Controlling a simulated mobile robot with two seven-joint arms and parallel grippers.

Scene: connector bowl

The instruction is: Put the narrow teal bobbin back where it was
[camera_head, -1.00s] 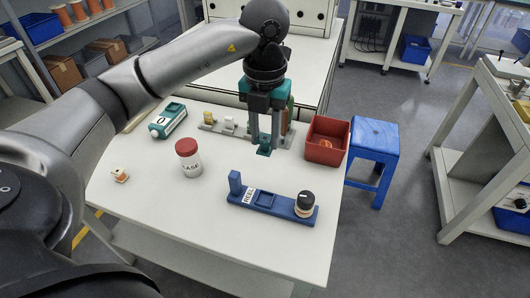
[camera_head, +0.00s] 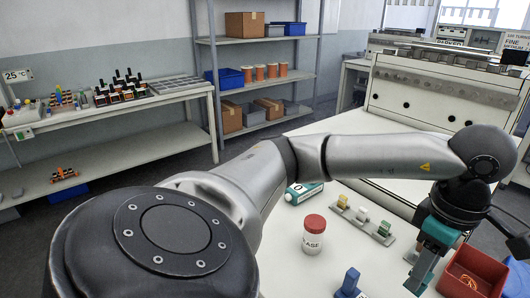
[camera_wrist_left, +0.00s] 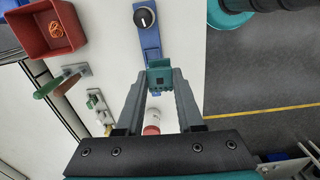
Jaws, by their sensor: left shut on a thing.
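My left gripper (camera_head: 420,275) is shut on a teal piece, which looks like the narrow teal bobbin (camera_wrist_left: 159,76). In the left wrist view the bobbin sits between the two fingertips, over the white table. In the head view the gripper is low at the right, between a grey rack (camera_head: 366,222) and a red bin (camera_head: 476,272); the held piece is hard to make out there. The rack carries a yellow, a white and a green piece. It also shows in the left wrist view (camera_wrist_left: 98,108). My right gripper is not in view.
A blue stand (camera_head: 349,284) with a black-topped knob (camera_wrist_left: 145,18) is near the front. The red bin holds something orange. Shelving (camera_head: 262,92) stands behind.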

